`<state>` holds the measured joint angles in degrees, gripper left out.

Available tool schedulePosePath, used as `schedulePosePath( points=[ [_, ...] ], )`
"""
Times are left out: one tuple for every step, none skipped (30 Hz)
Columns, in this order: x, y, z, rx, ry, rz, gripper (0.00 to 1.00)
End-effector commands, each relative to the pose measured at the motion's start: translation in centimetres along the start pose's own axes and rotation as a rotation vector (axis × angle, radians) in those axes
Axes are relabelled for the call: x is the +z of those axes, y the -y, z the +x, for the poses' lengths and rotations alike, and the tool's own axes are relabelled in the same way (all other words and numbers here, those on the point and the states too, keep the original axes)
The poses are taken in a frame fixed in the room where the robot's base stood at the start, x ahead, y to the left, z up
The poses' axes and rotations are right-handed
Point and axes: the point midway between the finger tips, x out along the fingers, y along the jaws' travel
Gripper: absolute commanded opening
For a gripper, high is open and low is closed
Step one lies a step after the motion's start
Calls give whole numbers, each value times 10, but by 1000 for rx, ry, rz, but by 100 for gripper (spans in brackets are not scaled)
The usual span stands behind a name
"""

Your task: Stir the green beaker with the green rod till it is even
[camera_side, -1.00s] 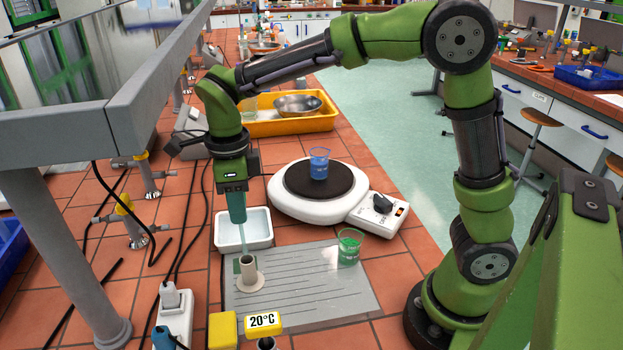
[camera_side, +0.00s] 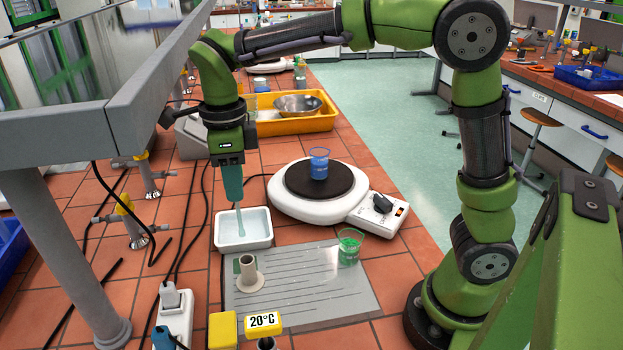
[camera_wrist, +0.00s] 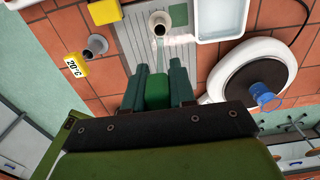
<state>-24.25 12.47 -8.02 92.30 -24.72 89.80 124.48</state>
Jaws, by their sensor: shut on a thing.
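My gripper (camera_side: 232,192) is shut on the green rod's handle, which shows as a green block between the fingers in the wrist view (camera_wrist: 157,90). The pale, thin shaft of the green rod (camera_side: 240,222) hangs down, slightly tilted, its tip in the air. In the wrist view the shaft lines up with the mouth of a beige rod holder (camera_wrist: 161,24). That holder (camera_side: 249,281) stands upright with a green tag. The green beaker (camera_side: 349,248), with unevenly coloured green contents, stands on the grooved grey mat (camera_side: 310,295), right of the holder and apart from my gripper.
A blue beaker (camera_side: 319,164) stands on the white hotplate (camera_side: 290,205). A white tray (camera_side: 262,240) lies behind the mat. A holder with a yellow 20°C label (camera_side: 263,321) is at the front. A grey shelf frame (camera_side: 150,85) is at left, a yellow tray (camera_side: 270,128) behind.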

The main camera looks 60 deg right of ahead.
Motion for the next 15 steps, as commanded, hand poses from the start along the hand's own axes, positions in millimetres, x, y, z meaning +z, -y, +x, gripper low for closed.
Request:
schedulePosePath(
  points=[
    [0, 0, -4, -1, 2, 0, 0],
    [0, 0, -6, -1, 2, 0, 0],
    [0, 0, -8, -1, 1, -1, 0],
    [0, 0, -10, -1, 2, -1, 0],
    [0, 0, -11, -1, 2, -1, 0],
    [0, 0, -14, -1, 2, 0, 0],
    [0, 0, -16, -1, 2, -1, 0],
    [0, 0, -18, -1, 2, 0, 0],
    [0, 0, -20, -1, 1, 0, 0],
    [0, 0, -22, -1, 1, 0, 0],
    [0, 0, -24, -2, 2, 0, 0],
    [0, 0, -26, -2, 2, -1, 0],
    [0, 0, -27, -1, 2, -1, 0],
    [0, 0, -28, -1, 1, 0, 0],
    [0, 0, -30, 0, 1, -1, 0]
  ],
)
